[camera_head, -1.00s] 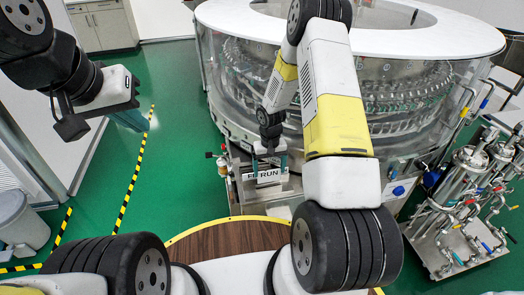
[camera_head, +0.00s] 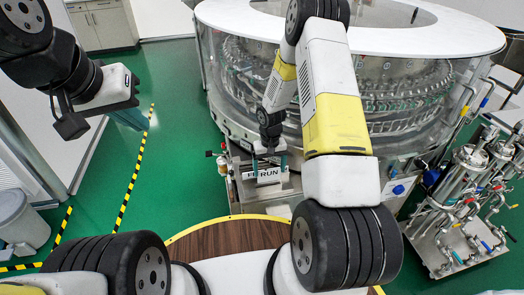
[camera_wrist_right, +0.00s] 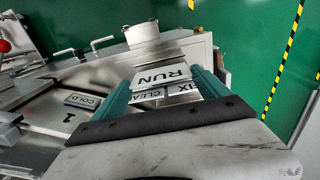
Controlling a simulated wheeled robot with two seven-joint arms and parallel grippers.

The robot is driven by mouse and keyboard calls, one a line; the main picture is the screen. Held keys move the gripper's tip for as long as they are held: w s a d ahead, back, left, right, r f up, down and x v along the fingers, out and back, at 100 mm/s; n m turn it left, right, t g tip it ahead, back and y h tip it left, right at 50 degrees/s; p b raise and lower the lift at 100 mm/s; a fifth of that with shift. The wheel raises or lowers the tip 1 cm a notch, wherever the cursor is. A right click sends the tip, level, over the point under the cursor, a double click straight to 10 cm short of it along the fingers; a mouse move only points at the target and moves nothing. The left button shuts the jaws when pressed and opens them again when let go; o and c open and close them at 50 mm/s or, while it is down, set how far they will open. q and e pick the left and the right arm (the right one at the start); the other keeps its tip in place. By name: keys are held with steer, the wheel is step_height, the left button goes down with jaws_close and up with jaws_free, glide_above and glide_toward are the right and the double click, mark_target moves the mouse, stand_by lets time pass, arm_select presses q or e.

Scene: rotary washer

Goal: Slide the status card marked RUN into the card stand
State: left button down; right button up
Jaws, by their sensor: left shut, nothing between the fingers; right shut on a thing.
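The white RUN card (camera_head: 270,173) is between the teal fingers of my right gripper (camera_head: 269,164), in front of the washer. In the right wrist view the RUN card (camera_wrist_right: 161,76) shows between the two fingers, and the gripper (camera_wrist_right: 165,91) is shut on it. Cards with partly hidden lettering, one reading like CLEA (camera_wrist_right: 149,94) and one ending in IX (camera_wrist_right: 184,90), show close beside it. I cannot tell the card stand apart clearly, nor whether the RUN card touches it. My left gripper (camera_head: 130,118) is shut and empty over the floor at the left.
The large round washer (camera_head: 225,100) stands behind my right arm. A metal surface with a COLD plate (camera_wrist_right: 82,99) lies beside the gripper. A piped metal unit (camera_head: 465,190) stands at the right. Green floor (camera_head: 175,150) is clear at the left.

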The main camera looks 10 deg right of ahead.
mark_target(269, 181)
steer(key=shift+f, duration=1.8)
stand_by(1.2)
steer(key=o, duration=1.2)
steer(key=shift+c, duration=0.2)
steer(key=shift+r, duration=4)
